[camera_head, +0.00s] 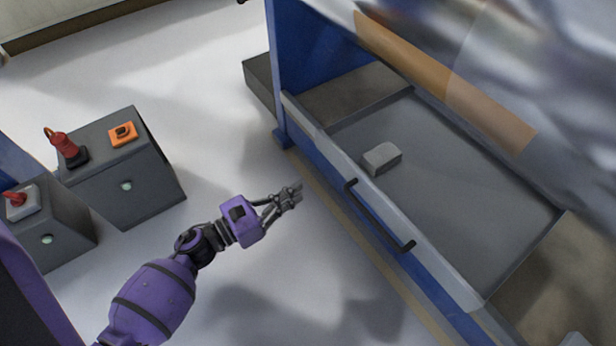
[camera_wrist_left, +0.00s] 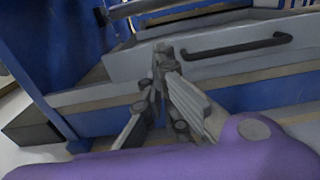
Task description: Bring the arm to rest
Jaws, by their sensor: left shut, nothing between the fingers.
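My left arm is purple and reaches in from the lower left in the head view. My left gripper (camera_head: 293,193) is shut and empty, in free air to the left of the open drawer. In the left wrist view the gripper (camera_wrist_left: 163,55) shows its fingers together, with the drawer front (camera_wrist_left: 210,52) behind them. The drawer (camera_head: 470,215) is pulled out and has a black handle (camera_head: 380,216); the handle also shows in the left wrist view (camera_wrist_left: 238,47). The gripper looks apart from the handle. My right gripper is in neither view.
A small grey block (camera_head: 381,158) lies inside the drawer. The drawer belongs to a blue cabinet frame (camera_head: 290,50). At the left stand two grey boxes, one (camera_head: 125,180) with a red item (camera_head: 65,147) and an orange item (camera_head: 123,134) on top. Pale floor between is clear.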

